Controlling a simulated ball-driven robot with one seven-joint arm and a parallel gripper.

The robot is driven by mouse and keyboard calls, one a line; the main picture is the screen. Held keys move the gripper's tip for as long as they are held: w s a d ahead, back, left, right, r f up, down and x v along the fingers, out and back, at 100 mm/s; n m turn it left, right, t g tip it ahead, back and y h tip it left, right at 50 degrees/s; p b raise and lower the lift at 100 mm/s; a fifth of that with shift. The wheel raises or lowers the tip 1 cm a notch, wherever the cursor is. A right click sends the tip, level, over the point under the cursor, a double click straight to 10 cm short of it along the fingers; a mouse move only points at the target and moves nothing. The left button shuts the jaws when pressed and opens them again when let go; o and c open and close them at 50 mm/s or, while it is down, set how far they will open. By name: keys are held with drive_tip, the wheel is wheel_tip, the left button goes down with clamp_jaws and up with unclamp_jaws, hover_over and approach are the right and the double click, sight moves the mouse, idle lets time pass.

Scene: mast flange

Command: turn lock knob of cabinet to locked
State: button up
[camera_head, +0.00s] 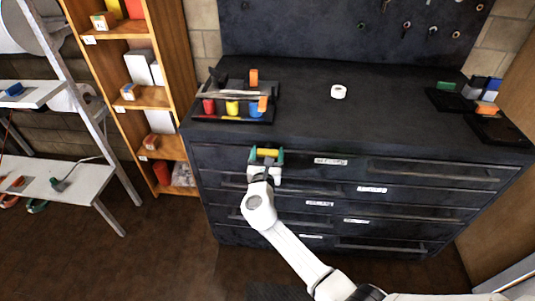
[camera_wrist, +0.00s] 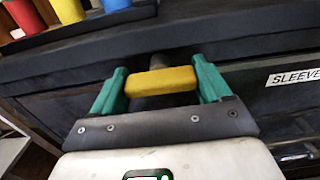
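The lock knob (camera_wrist: 160,81) is a yellow bar on a dark round stem at the dark cabinet's (camera_head: 300,190) top-left drawer front. In the head view the knob (camera_head: 267,152) lies about level, left to right. My gripper (camera_head: 267,155) reaches the cabinet front from below. In the wrist view its two green fingers (camera_wrist: 160,85) stand at the two ends of the yellow bar, with no clear gap at either end. The finger tips reach past the bar toward the drawer front. The lock's own marks are not visible.
A tray (camera_head: 233,120) with red, yellow and blue pieces stands on the top above the knob. A white tape roll (camera_head: 339,92) lies mid-top. A drawer label (camera_wrist: 294,77) and long drawer handles (camera_head: 432,174) are to the right. A wooden shelf (camera_head: 168,60) stands left.

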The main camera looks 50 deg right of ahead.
drive_tip(key=c, duration=0.5)
drive_tip(key=shift+c, duration=0.2)
drive_tip(key=shift+f+m+b, duration=0.15)
drive_tip(key=shift+m+b, duration=0.25)
drive_tip(key=shift+b, duration=0.15)
drive_tip(key=shift+f+m+b, duration=0.15)
drive_tip(key=shift+m+b, duration=0.75)
drive_tip(key=shift+b, duration=0.25)
drive_tip(key=m+b, duration=0.3)
drive_tip(key=b, duration=0.1)
drive_tip(key=shift+m, duration=0.3)
drive_tip(key=m+b, duration=1.1)
drive_tip(key=shift+m, duration=0.4)
drive_tip(key=shift+r, duration=0.2)
